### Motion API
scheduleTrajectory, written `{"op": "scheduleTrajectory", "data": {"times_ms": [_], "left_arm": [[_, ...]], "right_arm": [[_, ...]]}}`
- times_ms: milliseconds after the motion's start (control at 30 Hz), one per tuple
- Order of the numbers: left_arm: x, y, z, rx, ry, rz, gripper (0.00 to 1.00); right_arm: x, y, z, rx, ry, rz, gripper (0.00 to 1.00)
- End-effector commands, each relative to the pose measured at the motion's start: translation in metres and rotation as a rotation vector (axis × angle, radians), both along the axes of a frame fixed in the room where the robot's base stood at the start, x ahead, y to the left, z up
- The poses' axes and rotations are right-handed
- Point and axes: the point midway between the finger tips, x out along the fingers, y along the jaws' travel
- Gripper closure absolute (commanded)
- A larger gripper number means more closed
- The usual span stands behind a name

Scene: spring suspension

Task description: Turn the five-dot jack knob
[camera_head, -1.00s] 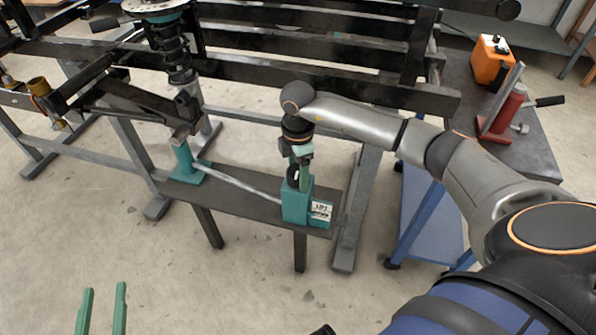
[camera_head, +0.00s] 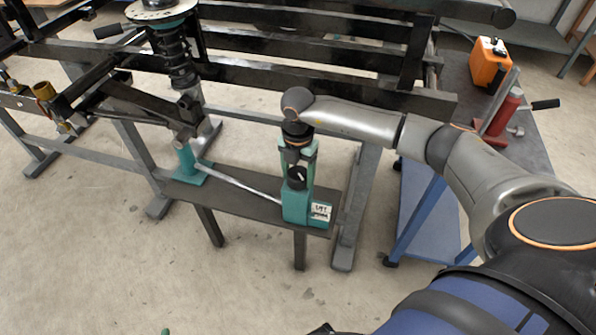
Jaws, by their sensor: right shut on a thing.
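The jack knob (camera_head: 297,183) is black with a pale pointer mark, on top of the teal jack pump box (camera_head: 295,208). A white label plate (camera_head: 320,211) with dark marks sits on the box's right; its marks are too small to read. My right gripper (camera_head: 298,180) points down from above, its green fingers on either side of the knob, shut on it. A grey hose (camera_head: 240,184) links the box to the teal jack (camera_head: 188,165) under the suspension arm. Only a green tip of my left gripper (camera_head: 166,331) shows at the bottom edge; its opening is hidden.
The box and jack stand on a dark low bench (camera_head: 240,203). A black coil spring (camera_head: 180,60) and dark frame rails (camera_head: 300,45) rise behind. At right, a cart (camera_head: 535,150) bears an orange case (camera_head: 490,64) and red tool (camera_head: 505,112). The floor in front is clear.

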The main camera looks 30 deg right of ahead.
Motion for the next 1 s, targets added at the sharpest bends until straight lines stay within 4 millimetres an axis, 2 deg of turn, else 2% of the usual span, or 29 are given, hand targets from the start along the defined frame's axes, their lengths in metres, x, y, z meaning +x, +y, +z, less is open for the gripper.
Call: {"op": "scheduleTrajectory", "data": {"times_ms": [433,1000], "left_arm": [[-0.025,-0.002,-0.027,-0.002,0.143,0.003,0.50],[-0.025,-0.002,-0.027,-0.001,0.140,0.003,0.50]], "right_arm": [[0.001,0.000,0.002,0.001,0.000,0.425,0.87],[0.001,0.000,0.001,0.001,-0.001,0.965,0.87]]}}
